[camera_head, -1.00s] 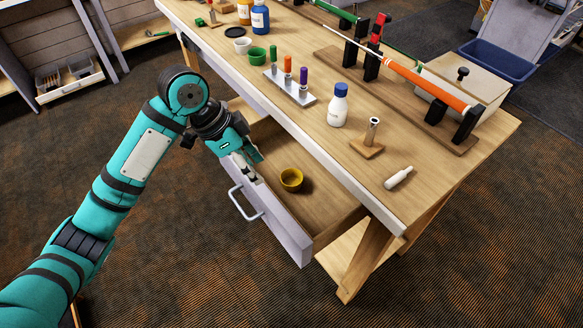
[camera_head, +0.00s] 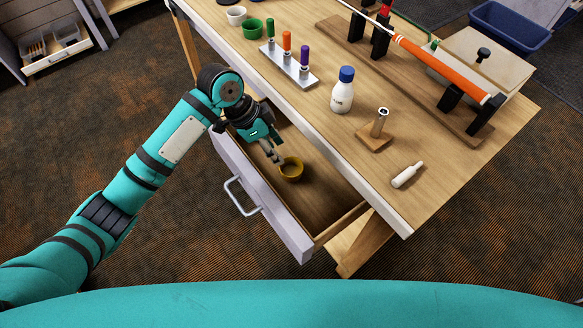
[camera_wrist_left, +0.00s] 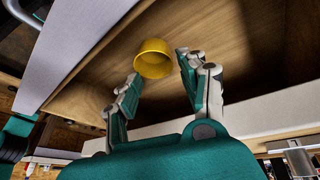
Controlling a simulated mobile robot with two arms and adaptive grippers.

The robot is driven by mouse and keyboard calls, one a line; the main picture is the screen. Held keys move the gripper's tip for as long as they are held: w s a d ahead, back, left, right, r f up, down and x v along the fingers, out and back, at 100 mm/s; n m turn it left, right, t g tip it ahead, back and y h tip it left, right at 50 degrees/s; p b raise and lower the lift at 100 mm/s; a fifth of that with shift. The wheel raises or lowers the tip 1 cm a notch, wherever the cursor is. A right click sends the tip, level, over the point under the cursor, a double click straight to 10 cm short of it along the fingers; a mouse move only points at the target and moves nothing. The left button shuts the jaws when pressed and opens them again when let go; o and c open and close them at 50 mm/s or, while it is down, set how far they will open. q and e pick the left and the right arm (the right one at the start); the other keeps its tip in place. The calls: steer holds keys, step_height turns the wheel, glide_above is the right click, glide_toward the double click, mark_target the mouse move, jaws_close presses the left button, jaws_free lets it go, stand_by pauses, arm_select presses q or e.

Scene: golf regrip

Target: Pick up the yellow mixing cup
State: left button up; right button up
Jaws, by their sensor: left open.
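The yellow mixing cup (camera_head: 291,169) stands in the open drawer (camera_head: 322,205) under the workbench. My left gripper (camera_head: 275,157) is inside the drawer at the cup's left side in the head view. In the left wrist view the cup (camera_wrist_left: 154,58) lies ahead, between and just beyond the tips of the two spread fingers (camera_wrist_left: 160,66). The gripper is open and holds nothing. I cannot tell whether a finger touches the cup. My right gripper is not in view.
The bench top (camera_head: 340,135) overhangs the back of the drawer. On it are a white bottle with a blue cap (camera_head: 342,92), a wooden stand (camera_head: 376,137), a small white tube (camera_head: 407,174) and a green cup (camera_head: 252,29). The drawer front (camera_head: 258,190) has a handle (camera_head: 241,196).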

mark_target(292, 166)
arm_select(q)
steer(key=shift+x, duration=0.95)
steer(key=f, duration=0.1)
steer(key=d+f, duration=0.1)
steer(key=f, duration=0.1)
steer(key=shift+w+d+f+p, duration=0.1)
steer(key=shift+w+d+p, duration=0.25)
steer(key=shift+w+p, duration=0.05)
steer(key=shift+d+f, duration=0.1)
steer(key=shift+f, duration=0.2)
jaws_close()
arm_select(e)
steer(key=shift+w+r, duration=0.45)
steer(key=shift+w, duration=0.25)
